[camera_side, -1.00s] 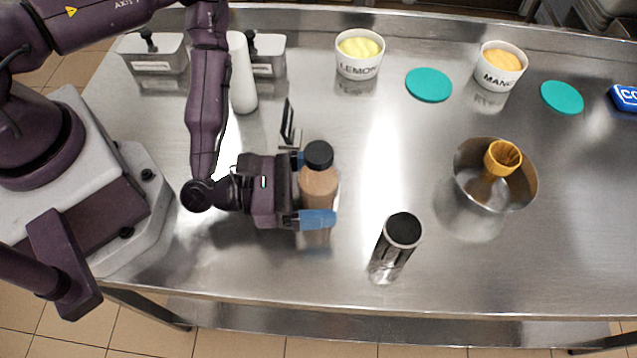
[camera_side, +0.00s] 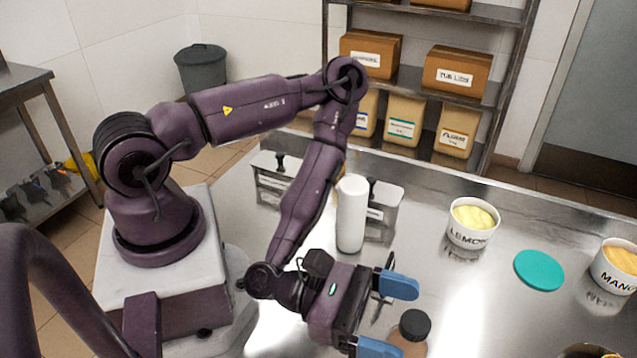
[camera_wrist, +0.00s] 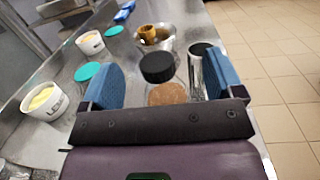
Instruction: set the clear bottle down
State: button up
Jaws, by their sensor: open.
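The clear bottle (camera_side: 415,325) has a black cap and brown contents. In the side view its lower part is cut off by the bottom edge. In the wrist view the bottle (camera_wrist: 167,95) appears between the two blue fingers, with its cap beyond. My gripper (camera_side: 405,318) has its fingers spread, one on each side of the bottle; they also show in the wrist view (camera_wrist: 162,78). Gaps show between the bottle and both fingers in the wrist view. The bottle looks upright; its base is hidden.
A steel cylinder (camera_wrist: 196,72) stands close right of the bottle in the wrist view, near the counter edge. A white cylinder (camera_side: 351,213) stands behind my gripper. A lemon tub (camera_side: 472,224) and teal disc (camera_side: 538,270) lie farther right.

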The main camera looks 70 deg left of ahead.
jog(key=s+a+r+m+g+h, duration=0.1)
jog(key=s+r+m+g, duration=0.4)
jog(key=m+g, duration=0.6)
jog(key=s+a+r+m+g+h, duration=0.1)
jog(key=s+r+m+g, duration=0.4)
jog(key=m+g, duration=0.55)
jog(key=w+a+r+m+t+y, duration=0.2)
jog(key=a+r+t+y, duration=0.4)
jog(key=a, duration=0.4)
jog(key=w+a+r+m+t+y, duration=0.2)
jog(key=a+r+m+t+y, duration=0.2)
jog(key=a+t+y, duration=0.3)
jog(key=a+r+y, duration=0.1)
jog(key=a, duration=0.2)
jog(key=shift+r, duration=0.4)
